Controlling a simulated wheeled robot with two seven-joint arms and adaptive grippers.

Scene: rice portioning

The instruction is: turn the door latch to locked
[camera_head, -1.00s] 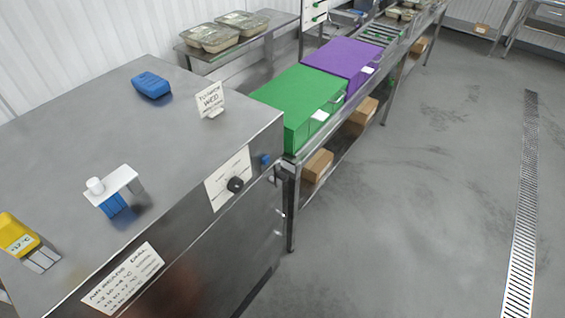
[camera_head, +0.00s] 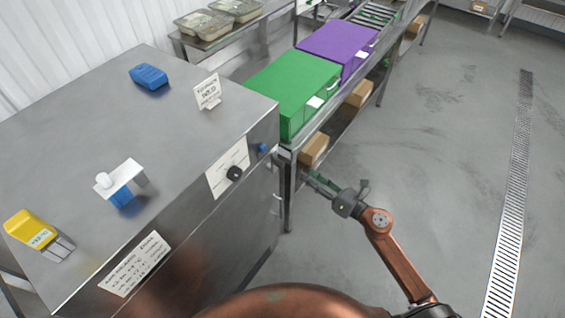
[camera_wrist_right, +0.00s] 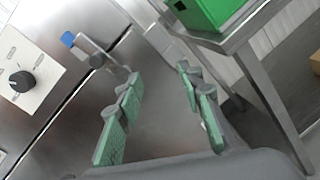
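The steel cabinet (camera_head: 200,205) stands at the left in the head view, with a blue latch knob (camera_head: 262,148) near its front right corner. In the right wrist view the blue knob (camera_wrist_right: 68,39) sits at the upper left, beside a dark door gap. Grey metal latch hardware is partly hidden behind a finger. My right gripper (camera_head: 312,180) is in front of the cabinet's right end, below and right of the knob. In the right wrist view its green-padded fingers (camera_wrist_right: 160,100) are apart with nothing between them. My left gripper is out of view.
A black dial (camera_head: 234,173) on a white plate is left of the knob. A green box (camera_head: 295,88) and a purple box (camera_head: 338,48) stand on the steel conveyor bench behind. Cardboard boxes (camera_head: 314,148) sit on its lower shelf. The floor at right is clear.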

